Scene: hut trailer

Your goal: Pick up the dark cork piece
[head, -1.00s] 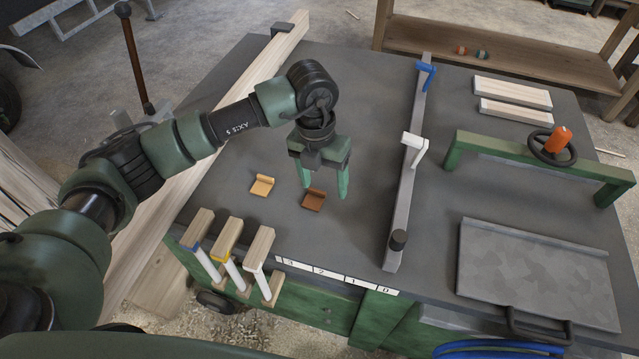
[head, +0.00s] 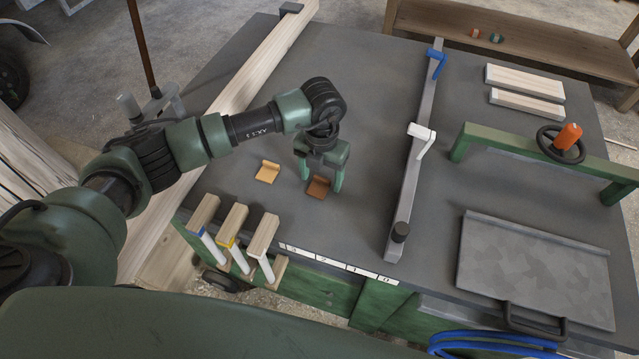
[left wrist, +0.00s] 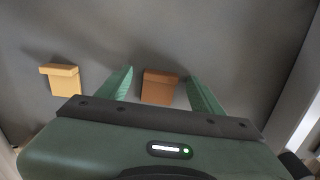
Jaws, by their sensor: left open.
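The dark cork piece (head: 318,187) is a small brown L-shaped block on the dark grey tabletop. My right gripper is not in view.
A grey rail (head: 412,170) with a white stop (head: 421,133) runs along the table right of the gripper. Three wooden-handled tools (head: 233,228) hang at the front edge. A long plank (head: 225,120) lies along the left side. A grey plate (head: 535,265) lies at right.

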